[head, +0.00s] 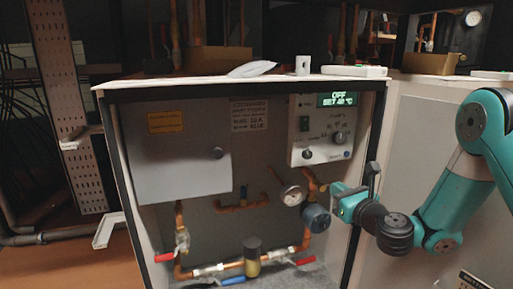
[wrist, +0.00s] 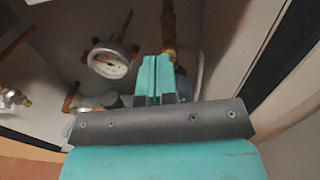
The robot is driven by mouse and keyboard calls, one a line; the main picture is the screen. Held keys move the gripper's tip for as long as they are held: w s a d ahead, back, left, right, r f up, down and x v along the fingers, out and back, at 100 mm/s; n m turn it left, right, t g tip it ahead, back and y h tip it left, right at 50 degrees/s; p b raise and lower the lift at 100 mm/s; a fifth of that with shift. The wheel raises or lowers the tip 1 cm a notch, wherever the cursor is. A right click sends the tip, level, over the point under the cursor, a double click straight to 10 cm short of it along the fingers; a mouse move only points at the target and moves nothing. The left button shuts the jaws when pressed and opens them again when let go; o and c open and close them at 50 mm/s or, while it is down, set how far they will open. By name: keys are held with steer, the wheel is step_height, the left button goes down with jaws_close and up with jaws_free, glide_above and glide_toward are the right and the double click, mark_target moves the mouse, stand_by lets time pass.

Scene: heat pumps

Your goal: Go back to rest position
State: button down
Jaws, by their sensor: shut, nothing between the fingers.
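My teal and dark grey gripper (head: 343,200) is at the right side of the open heat pump cabinet (head: 367,180), near the pump and pressure gauge. In the wrist view the two teal fingers of my gripper (wrist: 157,75) are together with nothing between them. The gauge (head: 292,195) is just left of the fingers; it also shows in the wrist view (wrist: 109,63). A dark blue-grey round pump (head: 316,217) is below and left of the fingertips. I cannot tell whether the gripper touches any pipe.
Inside the cabinet are a grey box (head: 180,162), a control panel (head: 322,130) reading OFF, copper pipes, red-handled valves (head: 305,261) and a blue-handled valve (head: 233,281). A second pale cabinet (head: 408,118) stands at the right.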

steer(key=s+a+r+n+g+y+p, duration=0.6)
steer(key=s+a+r+n+g, duration=0.3)
steer(key=s+a+r+n, duration=0.8)
steer(key=s+d+r+n+g+h+p, duration=0.2)
steer(key=s+d+n+g+h+p, duration=0.25)
steer(key=s+n, duration=0.6)
steer(key=s+d+r+n+g+h+p, duration=0.35)
steer(key=s+d+n, duration=0.25)
steer(key=s+n, duration=0.4)
step_height(320, 180, up, 37)
steer(key=w+p, duration=0.1)
steer(key=p, duration=3.6)
steer(key=shift+d+f+n, duration=0.15)
steer(key=shift+n, duration=0.2)
